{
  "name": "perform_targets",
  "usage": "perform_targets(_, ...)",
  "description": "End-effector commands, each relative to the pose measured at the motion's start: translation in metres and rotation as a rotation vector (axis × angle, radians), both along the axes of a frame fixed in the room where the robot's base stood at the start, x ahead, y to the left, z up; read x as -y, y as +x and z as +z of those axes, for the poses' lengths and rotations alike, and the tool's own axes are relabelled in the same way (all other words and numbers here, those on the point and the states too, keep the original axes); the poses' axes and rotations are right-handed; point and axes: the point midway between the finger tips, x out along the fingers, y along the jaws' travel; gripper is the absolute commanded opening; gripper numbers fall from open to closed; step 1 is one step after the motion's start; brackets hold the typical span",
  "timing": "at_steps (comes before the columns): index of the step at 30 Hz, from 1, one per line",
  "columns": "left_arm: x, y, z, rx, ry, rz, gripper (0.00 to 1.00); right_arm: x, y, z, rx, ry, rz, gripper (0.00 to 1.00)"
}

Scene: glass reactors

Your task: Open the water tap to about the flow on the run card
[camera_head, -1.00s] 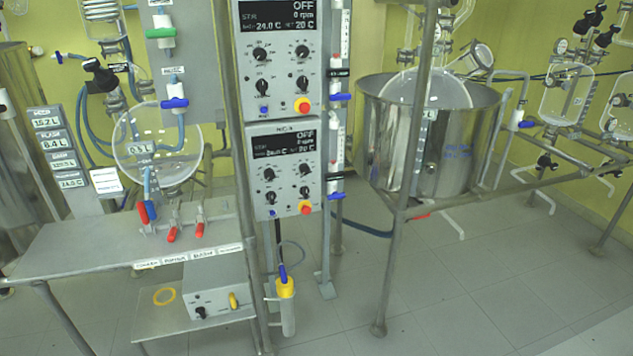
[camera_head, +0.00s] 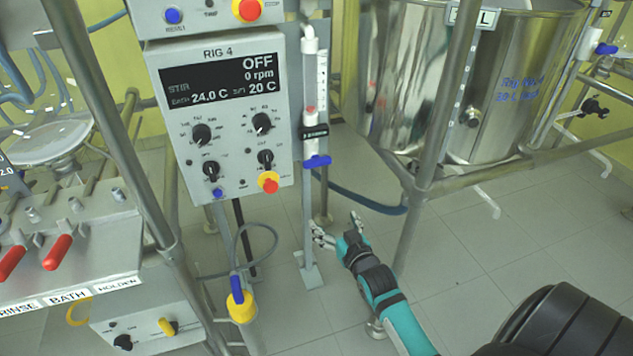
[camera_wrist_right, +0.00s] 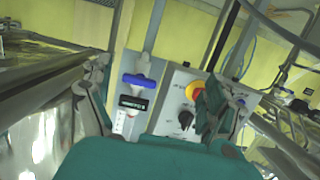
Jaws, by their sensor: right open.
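A tap with a blue handle (camera_head: 317,162) sits at the lower end of a vertical flow tube (camera_head: 311,85) just right of the RIG 4 control box. A black label is on the tube above the handle. The handle lies crosswise to the tube. In the right wrist view the blue handle (camera_wrist_right: 139,81) shows between the fingers, beyond them. My right gripper (camera_head: 338,228) is open and empty, below and slightly right of the handle, apart from it. In the wrist view the right gripper's fingers (camera_wrist_right: 160,100) are spread wide. My left gripper is not in view.
The RIG 4 box (camera_head: 222,110) with knobs and a red-yellow button is close left of the tap. A large steel vessel (camera_head: 480,85) and a frame post (camera_head: 440,130) stand to the right. A blue hose (camera_head: 365,199) runs behind. The floor below is mostly clear.

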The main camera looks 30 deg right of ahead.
Motion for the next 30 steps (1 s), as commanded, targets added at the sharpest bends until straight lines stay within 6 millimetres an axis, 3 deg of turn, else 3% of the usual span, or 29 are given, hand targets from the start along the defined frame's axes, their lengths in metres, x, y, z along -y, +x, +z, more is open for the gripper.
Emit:
perform_targets(3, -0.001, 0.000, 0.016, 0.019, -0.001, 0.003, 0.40, 0.013, 0.003, 0.042, 0.126, -0.021, -0.022, 0.90)
perform_targets(8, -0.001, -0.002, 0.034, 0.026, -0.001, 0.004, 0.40, 0.020, 0.005, 0.070, 0.187, -0.034, -0.033, 0.90)
perform_targets(14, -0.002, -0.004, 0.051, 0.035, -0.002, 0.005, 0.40, 0.026, 0.031, 0.074, 0.193, -0.036, -0.032, 0.90)
perform_targets(22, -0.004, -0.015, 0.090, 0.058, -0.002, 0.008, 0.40, 0.040, 0.089, 0.071, 0.190, -0.035, -0.032, 0.90)
perform_targets(30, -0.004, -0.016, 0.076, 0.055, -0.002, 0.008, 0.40, 0.053, 0.142, 0.071, 0.189, -0.034, -0.033, 0.90)
